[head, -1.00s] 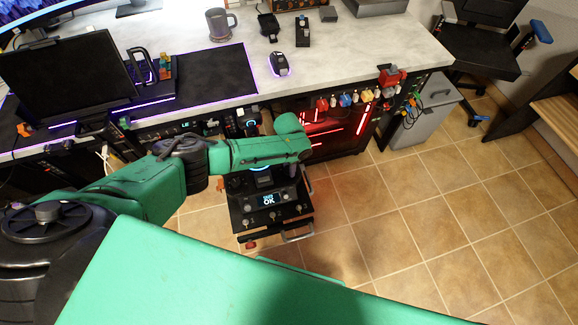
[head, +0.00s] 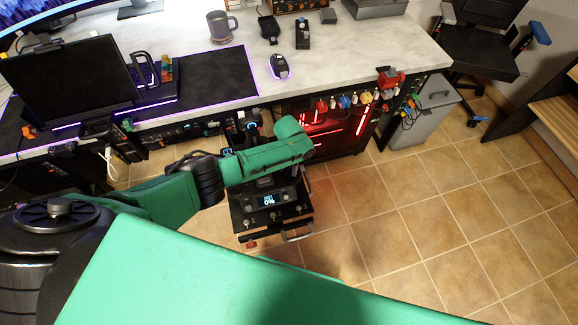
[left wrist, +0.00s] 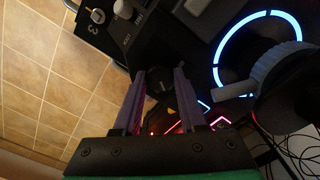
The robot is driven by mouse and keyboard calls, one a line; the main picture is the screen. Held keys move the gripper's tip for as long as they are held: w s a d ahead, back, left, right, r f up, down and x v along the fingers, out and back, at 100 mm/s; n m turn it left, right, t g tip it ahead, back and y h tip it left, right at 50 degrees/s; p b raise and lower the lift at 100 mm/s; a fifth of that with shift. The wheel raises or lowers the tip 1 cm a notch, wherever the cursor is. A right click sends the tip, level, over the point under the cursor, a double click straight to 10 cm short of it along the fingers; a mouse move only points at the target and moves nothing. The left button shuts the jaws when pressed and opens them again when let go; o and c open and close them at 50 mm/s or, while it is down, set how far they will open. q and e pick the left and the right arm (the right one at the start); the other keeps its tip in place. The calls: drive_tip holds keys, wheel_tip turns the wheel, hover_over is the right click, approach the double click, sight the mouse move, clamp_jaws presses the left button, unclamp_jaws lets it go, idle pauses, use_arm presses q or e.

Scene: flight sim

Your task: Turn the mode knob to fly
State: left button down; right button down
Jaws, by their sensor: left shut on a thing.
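The control box (head: 272,222) stands low in front of the desk in the head view, with a small lit display (head: 268,200) reading 0%. In the left wrist view, a small dark round knob (left wrist: 159,86) sits between the two purple fingers of my left gripper (left wrist: 160,78), which are shut on it. I cannot read which mode the knob points to. In the head view my green left forearm covers the back of the box and hides the left gripper. My right gripper is not in view.
A blue-lit ring (left wrist: 219,62) around a large round control lies right of the fingers. A small silver knob (left wrist: 97,15) is at upper left. The desk (head: 345,60) edge stands behind the box; tiled floor (head: 420,215) is open to the right.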

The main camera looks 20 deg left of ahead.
use_arm(q)
drive_tip(key=n+p, duration=0.1)
drive_tip(key=n, duration=0.4)
drive_tip(key=shift+r+n, duration=0.1)
drive_tip(key=shift+n, duration=0.2)
drive_tip(key=n, duration=0.4)
drive_tip(key=shift+w+n, duration=0.1)
drive_tip(key=shift+n, duration=0.3)
drive_tip(key=shift+c, duration=2.3)
unclamp_jaws()
drive_tip(key=shift+p, duration=0.3)
